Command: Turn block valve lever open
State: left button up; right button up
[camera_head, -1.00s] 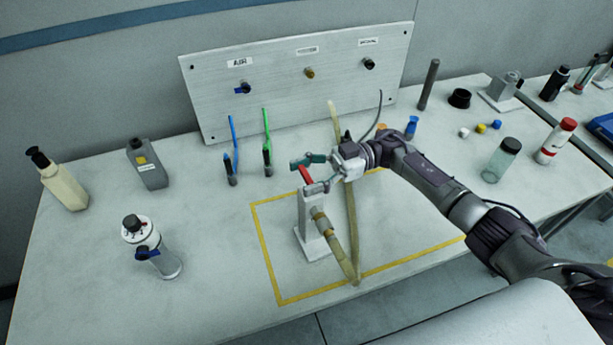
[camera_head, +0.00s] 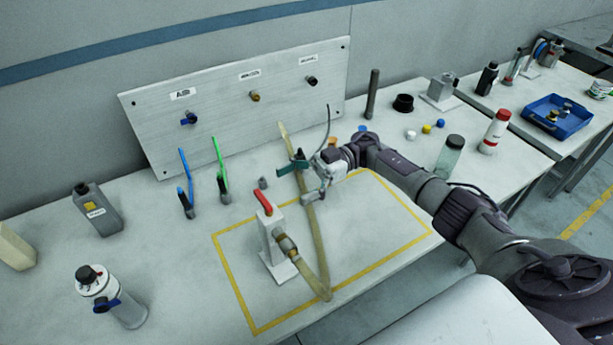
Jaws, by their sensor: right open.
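The block valve (camera_head: 272,236) is a white upright block on a flat base, inside a yellow outlined area on the bench. Its short red lever (camera_head: 263,202) lies across the top of the block. A tan hose (camera_head: 310,262) joins a brass fitting on the block's right side. My right gripper (camera_head: 299,183) is open and empty, up and to the right of the red lever, apart from it, over the hose. My left gripper is not in view.
A panel (camera_head: 230,112) with several labelled ports stands behind.

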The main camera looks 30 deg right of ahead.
jog(key=shift+w+d, duration=0.15)
jog(key=shift+d, duration=0.95)
jog(key=shift+w+d, duration=0.1)
jog(key=shift+d, duration=0.95)
